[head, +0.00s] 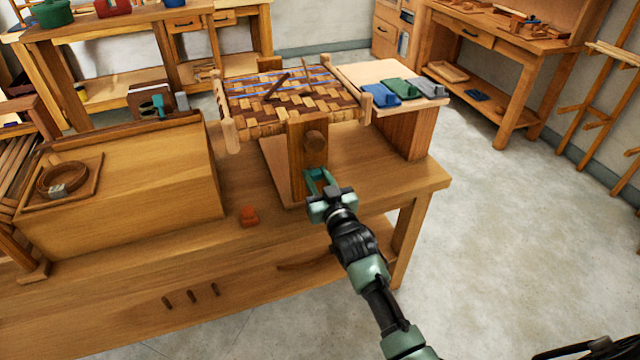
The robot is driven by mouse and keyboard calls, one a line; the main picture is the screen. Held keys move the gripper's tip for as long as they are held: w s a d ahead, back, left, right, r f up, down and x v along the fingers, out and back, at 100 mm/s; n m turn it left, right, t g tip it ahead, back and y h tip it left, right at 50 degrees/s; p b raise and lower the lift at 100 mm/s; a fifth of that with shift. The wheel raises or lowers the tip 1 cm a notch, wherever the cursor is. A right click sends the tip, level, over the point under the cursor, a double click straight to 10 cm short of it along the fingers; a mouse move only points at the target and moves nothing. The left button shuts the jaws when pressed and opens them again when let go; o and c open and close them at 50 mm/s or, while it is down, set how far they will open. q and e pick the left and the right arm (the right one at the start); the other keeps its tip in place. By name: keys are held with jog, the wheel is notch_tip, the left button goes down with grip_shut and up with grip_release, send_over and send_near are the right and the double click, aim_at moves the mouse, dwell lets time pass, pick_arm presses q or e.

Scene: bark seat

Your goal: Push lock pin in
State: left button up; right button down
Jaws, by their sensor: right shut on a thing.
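The woven bark seat (290,98) rests in a wooden frame on the workbench. My right gripper (317,174) is at the lower part of this post, just below the knob. Its teal fingers are shut on a small wooden piece that looks like the lock pin; it is mostly hidden between them. I cannot tell how deep the pin sits in the post. My left gripper is not in view.
A large wooden box (130,195) stands further left. A side block (407,130) with blue, green and grey items stands at right. Open floor lies beyond the bench's right edge.

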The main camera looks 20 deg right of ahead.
jog(key=c, duration=1.2)
grip_release()
jog(key=shift+r, duration=0.15)
jog(key=shift+o, duration=0.8)
jog(key=shift+w, duration=0.15)
jog(key=s, duration=0.7)
jog(key=shift+s, duration=0.4)
jog(key=shift+d, duration=0.1)
